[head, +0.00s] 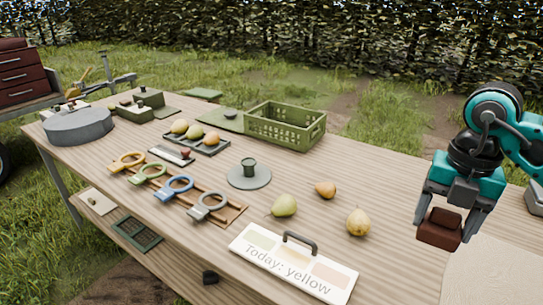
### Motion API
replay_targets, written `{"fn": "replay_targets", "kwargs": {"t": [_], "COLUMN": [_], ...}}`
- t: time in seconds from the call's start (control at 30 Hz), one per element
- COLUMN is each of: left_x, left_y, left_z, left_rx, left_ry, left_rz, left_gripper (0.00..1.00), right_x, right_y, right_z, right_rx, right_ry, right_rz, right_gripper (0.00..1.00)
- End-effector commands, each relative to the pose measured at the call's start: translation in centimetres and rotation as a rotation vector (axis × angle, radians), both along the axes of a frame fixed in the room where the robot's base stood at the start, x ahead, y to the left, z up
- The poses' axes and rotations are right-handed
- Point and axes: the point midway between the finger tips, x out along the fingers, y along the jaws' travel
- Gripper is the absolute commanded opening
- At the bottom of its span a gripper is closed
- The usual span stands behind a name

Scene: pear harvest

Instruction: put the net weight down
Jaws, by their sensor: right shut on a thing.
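My right gripper (444,232) comes in from the right side of the head view, fingers pointing down. It is shut on a dark reddish-brown block (439,227), which I take to be the net weight. The block is between the two fingers over the right part of the wooden table (385,190). No contact between block and table shows, and its height above the top is hard to tell. My left gripper is not in view.
A pale board (490,272) lies at the lower right, near the block. Loose pears (358,222) and a white sign (293,264) reading "Today: yellow" are left of it. A green crate (286,125) stands farther back. Table around the block looks clear.

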Motion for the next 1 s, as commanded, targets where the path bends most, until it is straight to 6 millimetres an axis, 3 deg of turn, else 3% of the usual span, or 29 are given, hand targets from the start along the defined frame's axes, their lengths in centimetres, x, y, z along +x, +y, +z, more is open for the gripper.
{"fn": "replay_targets", "kwargs": {"t": [0.3,0.4,0.63,0.9,1.0], "left_x": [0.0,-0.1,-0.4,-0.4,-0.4], "left_y": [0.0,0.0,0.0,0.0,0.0], "left_z": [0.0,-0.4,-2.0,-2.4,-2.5], "left_rx": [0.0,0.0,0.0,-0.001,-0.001], "left_ry": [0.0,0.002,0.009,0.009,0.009], "left_rz": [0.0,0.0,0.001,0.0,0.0], "left_gripper": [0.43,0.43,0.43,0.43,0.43], "right_x": [-0.1,-0.1,-0.2,-0.2,-0.2], "right_y": [0.0,0.0,0.0,0.0,0.0], "right_z": [0.0,-0.8,-6.2,-12.9,-14.6], "right_rx": [-0.001,0.0,0.001,0.0,-0.001], "right_ry": [-0.002,0.001,0.007,0.004,0.002], "right_rz": [-0.002,-0.001,-0.002,-0.002,-0.002], "right_gripper": [0.27,0.27,0.27,0.27,0.27]}}
